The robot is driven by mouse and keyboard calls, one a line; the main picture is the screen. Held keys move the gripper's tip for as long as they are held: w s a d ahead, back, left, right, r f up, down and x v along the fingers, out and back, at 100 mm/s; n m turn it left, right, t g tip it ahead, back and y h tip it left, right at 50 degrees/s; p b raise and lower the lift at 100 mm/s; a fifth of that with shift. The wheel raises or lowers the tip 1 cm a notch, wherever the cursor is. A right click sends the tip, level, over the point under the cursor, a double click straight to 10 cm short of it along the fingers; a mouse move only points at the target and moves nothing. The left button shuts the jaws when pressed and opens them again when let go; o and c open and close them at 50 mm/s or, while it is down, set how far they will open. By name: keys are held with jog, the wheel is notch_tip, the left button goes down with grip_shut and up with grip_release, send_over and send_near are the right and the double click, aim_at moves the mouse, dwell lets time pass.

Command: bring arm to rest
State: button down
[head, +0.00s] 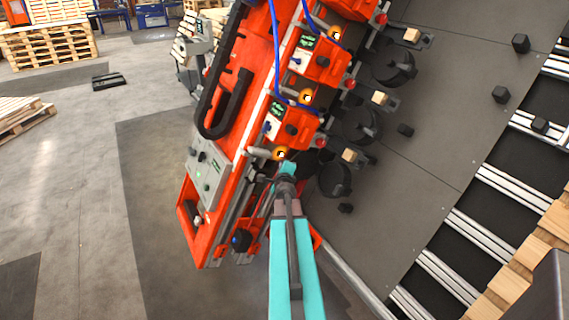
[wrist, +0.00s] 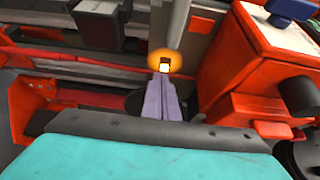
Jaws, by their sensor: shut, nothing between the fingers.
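My arm (head: 290,255) is teal and reaches up from the bottom middle of the head view to the orange-red gantry machine (head: 230,155). Its far end is beside the machine's lower units, and the fingers are too small to make out there. In the wrist view my gripper (wrist: 162,80) shows as two grey-purple fingers close together, shut and empty. An orange ring with a bright centre (wrist: 164,61) shows right at the fingertips in the picture; I cannot tell whether they touch it.
In the wrist view a red housing (wrist: 235,75) stands close right of the fingers. In the head view a grey panel with black knobs (head: 430,120) and metal rails (head: 455,240) lie to the right. Stacked pallets (head: 50,45) stand far left. The floor (head: 70,170) at left is mostly clear.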

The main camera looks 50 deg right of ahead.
jog(key=shift+a+r, duration=0.1)
jog(key=shift+a, duration=0.1)
dwell(0.6)
jog(key=w+a+f+m+g, duration=0.2)
jog(key=w+a+f+m, duration=0.1)
jog(key=a+f+m, duration=0.9)
jog(key=s+a+f+m+g+y, duration=0.2)
jog(key=s+a+f+m, duration=0.1)
jog(key=a+f+m, duration=0.5)
jog(key=s+a+f+m+g+y, duration=0.25)
jog(key=a+f+m, duration=0.25)
jog(key=a+f, duration=0.4)
jog(key=s+a+f+m+g+y, duration=0.2)
jog(key=s+a+f+m+g, duration=0.1)
jog(key=s+a, duration=0.5)
jog(key=s+a+f+m+g+y, duration=0.2)
jog(key=s+a+m, duration=0.4)
jog(key=a, duration=0.9)
jog(key=s+a+f+m+g+y, duration=0.3)
jog(key=s+a+f+m+g, duration=0.1)
jog(key=s+a, duration=0.6)
notch_tip(320, 180, down, 2)
jog(key=shift+s+a+m, duration=0.4)
jog(key=shift+a+m, duration=0.2)
jog(key=shift+a, duration=0.2)
